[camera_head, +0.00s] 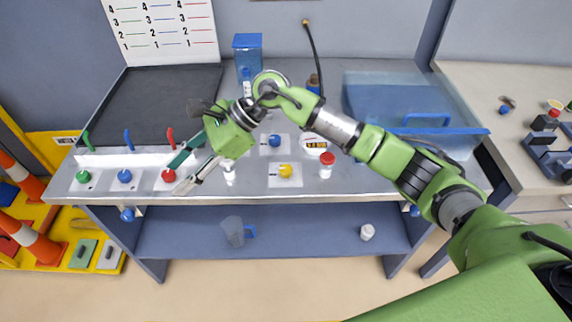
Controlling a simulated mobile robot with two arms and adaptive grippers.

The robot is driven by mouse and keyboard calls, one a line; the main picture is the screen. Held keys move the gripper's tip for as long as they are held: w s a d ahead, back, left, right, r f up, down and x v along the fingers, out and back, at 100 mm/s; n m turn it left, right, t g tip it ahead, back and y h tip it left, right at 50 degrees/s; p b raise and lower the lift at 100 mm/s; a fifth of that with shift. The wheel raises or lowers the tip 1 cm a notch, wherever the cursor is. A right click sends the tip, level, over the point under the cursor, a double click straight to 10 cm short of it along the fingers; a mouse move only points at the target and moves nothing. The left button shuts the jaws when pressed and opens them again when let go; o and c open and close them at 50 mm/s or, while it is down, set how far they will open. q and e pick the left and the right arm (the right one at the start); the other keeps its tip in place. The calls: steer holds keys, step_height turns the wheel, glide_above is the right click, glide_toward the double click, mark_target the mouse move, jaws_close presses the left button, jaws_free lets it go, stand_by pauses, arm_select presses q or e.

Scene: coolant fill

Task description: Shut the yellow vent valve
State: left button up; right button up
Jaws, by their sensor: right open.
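The yellow vent valve (285,171) is a small round yellow knob on a white plate, near the front of the grey bench top. I cannot tell from its look whether it is open or shut. My right gripper (178,177) reaches across from the right, above the bench and left of the yellow valve. Its fingers are apart and empty, pointing left and down close to a red knob (168,175); I cannot tell whether they touch it. My left gripper is not in view.
A blue knob (275,140) on a white plate sits behind the yellow one. Green (83,176) and blue (124,176) knobs line the left. A blue tub (455,131) fills the back right.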

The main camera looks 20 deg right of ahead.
steer(key=w+d+f+n+h, duration=0.1)
steer(key=w+d+h, duration=0.15)
steer(key=d, duration=0.35)
steer(key=w+d+f+n+h, duration=0.1)
steer(key=w+d+f+h, duration=0.15)
steer(key=d, duration=0.35)
step_height(320, 180, up, 3)
steer(key=h, duration=0.6)
glide_above(286, 168)
steer(key=shift+t, duration=0.3)
step_height(286, 168, down, 12)
steer(key=p, duration=0.4)
steer(key=shift+r, duration=0.1)
steer(key=shift+f, duration=0.8)
steer(key=c, duration=1.1)
